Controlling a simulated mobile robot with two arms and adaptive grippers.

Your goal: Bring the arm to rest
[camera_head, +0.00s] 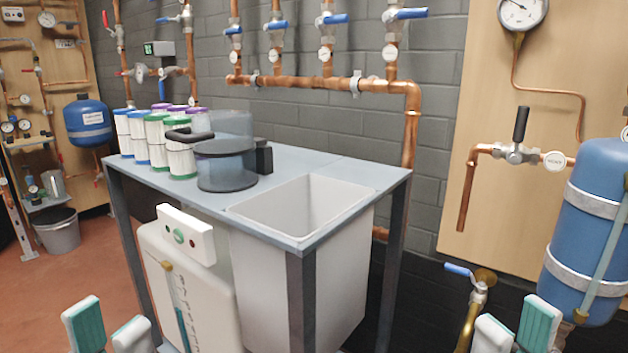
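My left gripper (109,326) shows at the bottom left edge. Its two white fingers with teal pads stand apart with nothing between them. My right gripper (515,328) shows at the bottom right, also with its fingers apart and empty. Both grippers are low in the picture, in front of the table, and touch nothing that I can see. The rest of both arms is out of view.
A grey table (280,195) with dark legs holds several white filter canisters, a dark transparent container (226,165) and a sunken basin (300,205). A white tank unit (190,275) stands below. A blue-handled tap (470,275) and blue cylinder (590,235) are near my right gripper.

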